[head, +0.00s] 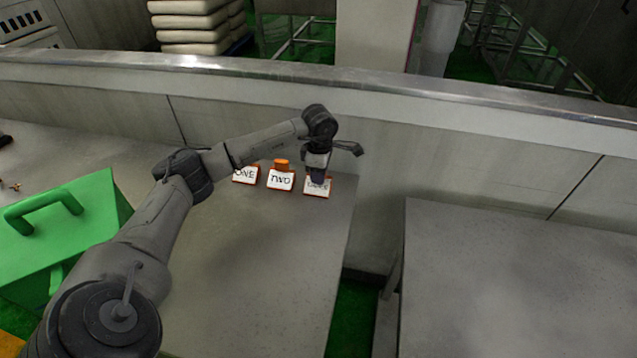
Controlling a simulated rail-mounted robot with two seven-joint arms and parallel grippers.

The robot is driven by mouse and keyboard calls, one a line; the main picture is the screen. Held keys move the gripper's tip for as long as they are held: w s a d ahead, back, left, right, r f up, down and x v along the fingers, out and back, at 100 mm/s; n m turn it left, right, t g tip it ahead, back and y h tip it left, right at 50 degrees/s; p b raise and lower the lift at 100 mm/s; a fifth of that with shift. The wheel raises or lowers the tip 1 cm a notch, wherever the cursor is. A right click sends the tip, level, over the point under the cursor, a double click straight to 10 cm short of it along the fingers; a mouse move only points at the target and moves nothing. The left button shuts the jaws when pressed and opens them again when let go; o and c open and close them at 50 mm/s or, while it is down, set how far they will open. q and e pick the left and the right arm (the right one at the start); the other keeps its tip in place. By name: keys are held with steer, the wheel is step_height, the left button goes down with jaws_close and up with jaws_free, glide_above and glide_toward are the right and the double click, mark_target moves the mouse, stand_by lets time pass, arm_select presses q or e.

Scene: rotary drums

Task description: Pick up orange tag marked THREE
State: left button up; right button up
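The orange tag marked THREE (317,188) stands on the table near its right end, the rightmost of a row of three tags. Its white label faces me, and my gripper partly covers its top and lettering. My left gripper (317,176) points down right at this tag, with its fingers overlapping the tag's upper part in the picture. I cannot tell whether the fingers are closed on it. The orange tag marked TWO (280,181) stands to its left, and the tag marked ONE (245,175) stands further left, partly behind my arm. My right gripper is not in view.
A green box with a handle (60,235) stands on the left of the table (250,270). A low wall with a metal ledge (420,90) runs behind the tags. A gap separates this table from a second, empty table (520,280) at right.

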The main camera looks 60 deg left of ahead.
arm_select(q)
jaws_close()
